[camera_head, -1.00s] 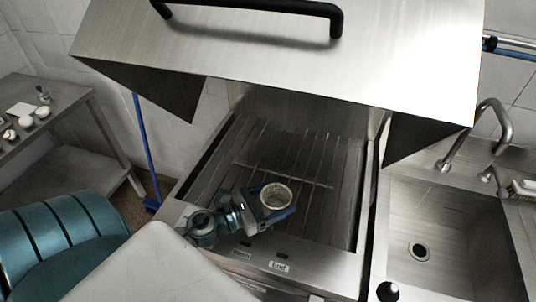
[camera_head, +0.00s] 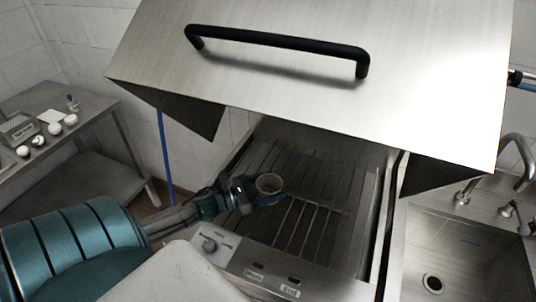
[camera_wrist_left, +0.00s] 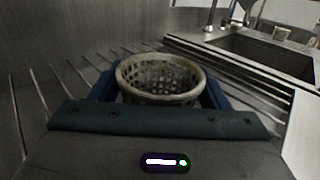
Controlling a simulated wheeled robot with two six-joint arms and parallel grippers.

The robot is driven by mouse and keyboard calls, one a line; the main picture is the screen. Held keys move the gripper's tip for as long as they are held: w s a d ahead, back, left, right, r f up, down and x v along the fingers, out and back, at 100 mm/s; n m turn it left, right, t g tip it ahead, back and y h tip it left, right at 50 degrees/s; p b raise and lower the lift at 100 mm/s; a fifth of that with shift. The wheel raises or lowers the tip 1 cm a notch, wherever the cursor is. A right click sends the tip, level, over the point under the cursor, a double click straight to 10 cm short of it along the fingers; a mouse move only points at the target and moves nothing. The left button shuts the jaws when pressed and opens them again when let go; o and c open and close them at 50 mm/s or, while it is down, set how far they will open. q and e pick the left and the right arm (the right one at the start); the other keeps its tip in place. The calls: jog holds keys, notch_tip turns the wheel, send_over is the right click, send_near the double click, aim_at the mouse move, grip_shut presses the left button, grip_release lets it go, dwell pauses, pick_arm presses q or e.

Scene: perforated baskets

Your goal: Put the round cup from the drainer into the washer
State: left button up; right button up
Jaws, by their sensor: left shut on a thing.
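The round cup (camera_head: 270,183) is a small, pale, perforated basket with an open top. My left gripper (camera_head: 268,194) is shut on it, with a finger on either side. The cup is upright over the left part of the washer's slatted rack (camera_head: 310,222); I cannot tell whether it touches the bars. In the left wrist view the cup (camera_wrist_left: 162,80) sits between the dark blue fingers, and the near gripper body hides its lower front. The washer's steel hood (camera_head: 290,85) is raised above the rack. My right gripper is not in view.
The hood with its black handle (camera_head: 280,47) hangs over the back of the rack. A sink (camera_head: 450,245) with a tap is at the right. A steel table (camera_head: 75,105) with several small white items stands at the left. The rack's right side is clear.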

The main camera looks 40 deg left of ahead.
aim_at(269, 189)
pick_arm(q)
jog(key=shift+w+a, duration=0.2)
jog(key=shift+a, duration=0.2)
notch_tip(269, 189, down, 3)
jog(key=shift+f+p, duration=0.1)
jog(key=shift+p, duration=0.5)
jog(key=shift+d+f, duration=0.1)
jog(key=shift+f, duration=0.05)
jog(key=shift+f, duration=0.1)
jog(key=shift+f+b, duration=0.2)
jog(key=shift+b, duration=0.15)
jog(key=o, duration=1)
jog(key=shift+r, duration=0.1)
jog(key=shift+c, duration=0.2)
jog(key=shift+r, duration=0.1)
